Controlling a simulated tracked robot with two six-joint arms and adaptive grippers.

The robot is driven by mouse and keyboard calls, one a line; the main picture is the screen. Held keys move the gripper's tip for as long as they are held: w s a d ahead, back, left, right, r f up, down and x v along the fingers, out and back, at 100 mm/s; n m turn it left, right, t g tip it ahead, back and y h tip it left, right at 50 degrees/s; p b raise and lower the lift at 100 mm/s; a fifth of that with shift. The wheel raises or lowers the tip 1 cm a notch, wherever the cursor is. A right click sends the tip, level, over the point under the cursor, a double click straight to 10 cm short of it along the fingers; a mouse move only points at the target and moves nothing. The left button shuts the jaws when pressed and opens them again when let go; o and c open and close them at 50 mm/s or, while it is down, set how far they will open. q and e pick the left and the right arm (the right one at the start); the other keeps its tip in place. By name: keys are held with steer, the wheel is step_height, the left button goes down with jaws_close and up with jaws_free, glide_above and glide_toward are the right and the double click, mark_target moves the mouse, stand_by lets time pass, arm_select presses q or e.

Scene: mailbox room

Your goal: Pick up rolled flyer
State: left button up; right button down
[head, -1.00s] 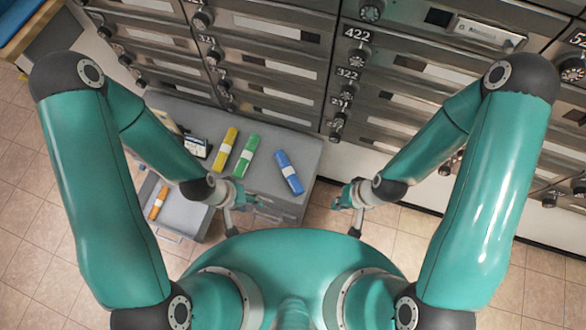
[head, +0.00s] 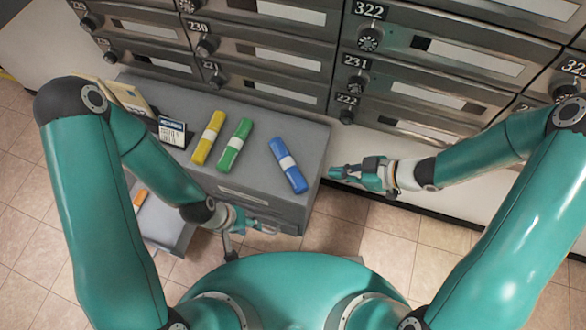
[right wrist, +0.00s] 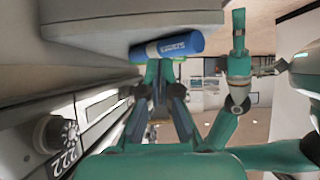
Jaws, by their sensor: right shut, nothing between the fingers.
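Three rolled flyers lie on the grey cabinet top (head: 255,177): a yellow one (head: 208,138), a green one (head: 235,145) and a blue one (head: 289,166), each with a pale band. An orange roll (head: 139,198) lies in the open drawer at lower left, partly hidden by my left arm. My right gripper (head: 335,172) is shut and empty, just right of the cabinet edge and the blue flyer. In the right wrist view the blue flyer (right wrist: 168,46) shows beyond the fingertips (right wrist: 160,70). My left gripper (head: 270,228) is at the cabinet's front; its finger opening is unclear.
Grey mailbox doors (head: 270,65) with knobs line the wall behind the cabinet. A small card holder (head: 173,132) and envelopes (head: 128,98) stand at the cabinet's left end. Tiled floor (head: 400,245) is open in front and to the right.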

mark_target(285, 164)
steer(key=w+a+b, duration=0.1)
steer(key=a, duration=0.2)
steer(key=w+a+b, duration=0.1)
steer(key=a, duration=0.3)
steer(key=w+a+b, duration=0.1)
steer(key=a, duration=0.3)
steer(key=shift+w+a+f, duration=0.1)
steer(key=shift+w+a, duration=0.05)
steer(key=shift+w, duration=0.1)
steer(key=shift+f+b, duration=0.4)
steer(key=shift+f, duration=0.35)
